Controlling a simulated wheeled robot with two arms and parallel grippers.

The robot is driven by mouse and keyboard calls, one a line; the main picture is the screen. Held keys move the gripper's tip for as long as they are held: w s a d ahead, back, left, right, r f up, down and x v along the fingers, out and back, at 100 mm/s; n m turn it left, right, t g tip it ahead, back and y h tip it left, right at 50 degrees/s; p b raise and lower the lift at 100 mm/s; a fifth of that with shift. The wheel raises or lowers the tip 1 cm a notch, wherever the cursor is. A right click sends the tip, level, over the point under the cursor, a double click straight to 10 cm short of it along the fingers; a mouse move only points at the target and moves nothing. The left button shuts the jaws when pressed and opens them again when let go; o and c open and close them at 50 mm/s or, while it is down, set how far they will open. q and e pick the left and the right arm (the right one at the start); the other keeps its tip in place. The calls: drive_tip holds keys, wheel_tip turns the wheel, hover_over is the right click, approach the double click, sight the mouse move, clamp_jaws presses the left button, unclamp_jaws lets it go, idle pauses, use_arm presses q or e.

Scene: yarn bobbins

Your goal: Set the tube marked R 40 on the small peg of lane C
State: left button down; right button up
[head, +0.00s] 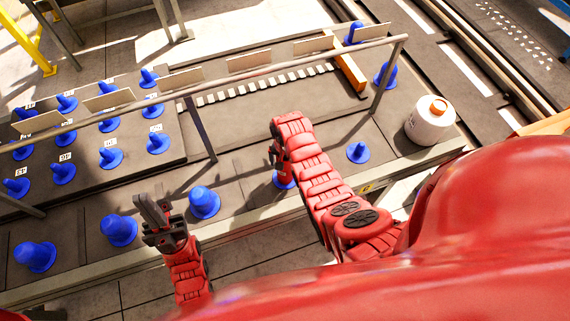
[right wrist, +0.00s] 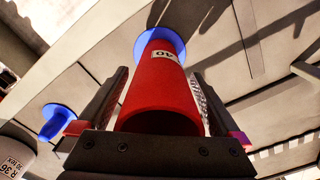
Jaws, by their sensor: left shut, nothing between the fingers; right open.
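A red tube (right wrist: 160,88) with a white label, of which "40" can be read, stands on a blue peg base (right wrist: 178,42) in the right wrist view. My right gripper (right wrist: 160,78) is open, with one finger on each side of the tube. In the head view my right gripper (head: 280,155) is over a blue peg (head: 283,181) at the table's front, and my arm largely hides the tube. Another small blue peg (head: 358,153) is bare to its right. My left gripper (head: 151,212) is shut and empty. I cannot read any lane letter.
Larger blue pegs (head: 204,203) line the front edge on the left. A raised board at the back left carries several labelled blue pegs (head: 110,156). A metal rail (head: 240,77) on posts crosses above the table. A white bobbin (head: 430,122) with an orange top stands at right.

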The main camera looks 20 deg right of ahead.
wheel_tip(320, 180, up, 17)
drive_tip(key=p, duration=0.6)
idle(0.3)
